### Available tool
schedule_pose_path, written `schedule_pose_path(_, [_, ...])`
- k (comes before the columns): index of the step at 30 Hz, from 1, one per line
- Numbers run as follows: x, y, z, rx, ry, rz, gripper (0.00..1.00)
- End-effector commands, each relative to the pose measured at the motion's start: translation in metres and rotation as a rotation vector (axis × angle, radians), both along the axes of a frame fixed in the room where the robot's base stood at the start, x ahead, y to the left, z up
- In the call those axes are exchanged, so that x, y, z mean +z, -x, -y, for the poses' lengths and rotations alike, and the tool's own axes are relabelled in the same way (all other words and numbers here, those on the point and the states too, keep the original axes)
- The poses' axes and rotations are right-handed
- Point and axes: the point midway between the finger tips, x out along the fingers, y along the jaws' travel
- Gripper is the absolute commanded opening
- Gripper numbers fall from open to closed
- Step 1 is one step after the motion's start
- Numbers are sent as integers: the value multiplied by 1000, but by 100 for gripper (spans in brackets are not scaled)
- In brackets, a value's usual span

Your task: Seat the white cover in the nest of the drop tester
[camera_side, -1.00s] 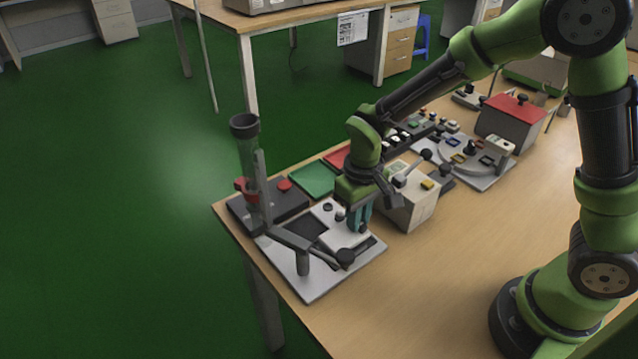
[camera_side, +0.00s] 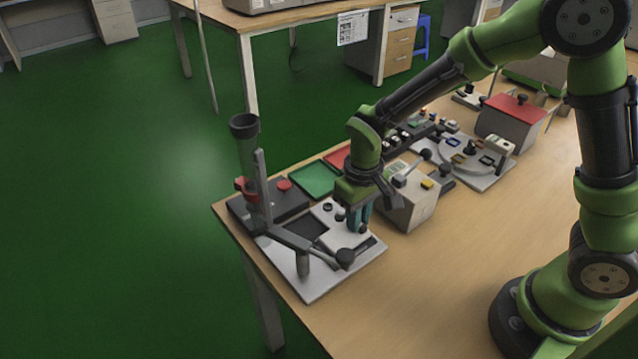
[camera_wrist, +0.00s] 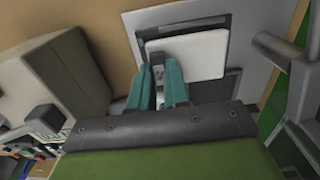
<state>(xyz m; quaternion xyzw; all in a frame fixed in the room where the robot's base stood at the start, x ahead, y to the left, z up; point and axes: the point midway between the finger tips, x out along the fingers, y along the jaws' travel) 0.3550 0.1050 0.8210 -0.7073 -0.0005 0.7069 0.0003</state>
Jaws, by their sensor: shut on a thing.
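My gripper (camera_side: 358,217) points down over the drop tester's pale base plate (camera_side: 312,287). The cover is a flat, rounded rectangle. The dark-rimmed nest (camera_wrist: 185,27) shows along the cover's far side, and the cover looks slightly turned against that rim. I cannot tell whether the cover rests inside the nest or just above it. In the side view the fingers partly hide the cover.
The tester's upright tube (camera_side: 247,155) and dark lever with a round knob (camera_side: 344,259) stand close by on the left and front. A grey-white box with a yellow button (camera_side: 408,205) is just right of my gripper. The table's front right is clear.

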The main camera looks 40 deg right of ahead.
Motion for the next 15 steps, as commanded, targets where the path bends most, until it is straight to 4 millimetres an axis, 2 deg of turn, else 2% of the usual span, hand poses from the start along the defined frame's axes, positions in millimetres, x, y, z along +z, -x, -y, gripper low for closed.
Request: schedule_pose_path(15, [-8, 0, 0, -1, 0, -1, 0])
